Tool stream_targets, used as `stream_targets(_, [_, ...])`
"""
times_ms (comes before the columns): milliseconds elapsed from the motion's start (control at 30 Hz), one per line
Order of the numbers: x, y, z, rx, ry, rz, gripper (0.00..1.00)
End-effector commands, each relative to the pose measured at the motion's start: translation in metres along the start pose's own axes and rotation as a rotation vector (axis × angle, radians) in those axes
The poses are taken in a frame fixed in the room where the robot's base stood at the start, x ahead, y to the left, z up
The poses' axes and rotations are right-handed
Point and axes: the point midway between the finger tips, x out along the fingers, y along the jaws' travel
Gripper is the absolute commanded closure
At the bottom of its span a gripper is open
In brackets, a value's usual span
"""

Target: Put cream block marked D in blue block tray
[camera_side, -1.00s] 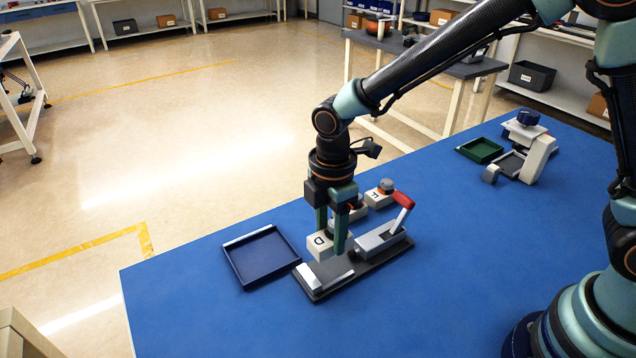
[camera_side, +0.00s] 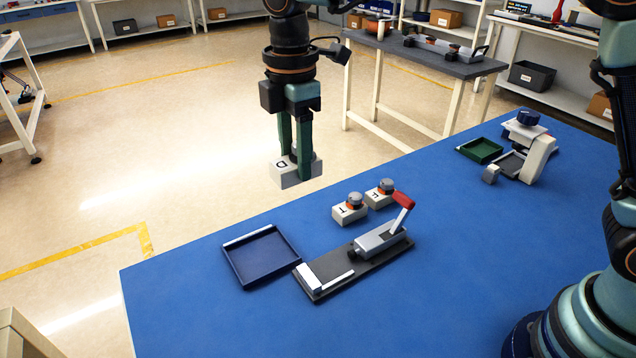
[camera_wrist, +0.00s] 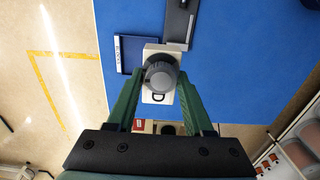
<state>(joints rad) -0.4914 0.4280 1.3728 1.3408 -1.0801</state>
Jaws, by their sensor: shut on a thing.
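The cream block marked D (camera_side: 286,176) hangs in the air between the fingers of my gripper (camera_side: 295,172), well above the table. The gripper is shut on it. In the wrist view the block (camera_wrist: 153,97) shows a grey round knob on top and the letter D, with my gripper's fingers (camera_wrist: 160,85) on both sides of the knob. The blue block tray (camera_side: 262,280) lies empty on the blue table, in front of and below the held block in the side view. In the wrist view the tray (camera_wrist: 118,55) is partly hidden behind the block.
A grey toggle clamp fixture with a red handle (camera_side: 368,258) stands right of the tray. Two cream blocks with knobs, one (camera_side: 349,212) and another marked F (camera_side: 380,196), sit behind it.

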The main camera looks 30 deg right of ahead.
Motion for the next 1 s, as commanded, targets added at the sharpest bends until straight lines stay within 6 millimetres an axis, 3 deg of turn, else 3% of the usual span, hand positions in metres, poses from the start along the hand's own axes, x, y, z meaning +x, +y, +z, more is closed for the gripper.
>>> stream_targets(300, [0.005,0.044,-0.041,-0.001,0.0,-0.001,1.0])
stream_targets(667, [0.016,0.059,-0.057,0.001,-0.001,-0.001,1.0])
stream_targets(767, [0.032,0.059,-0.057,0.001,-0.002,-0.003,1.0])
stream_targets(1000, [0.091,0.058,-0.056,0.001,-0.002,-0.004,1.0])
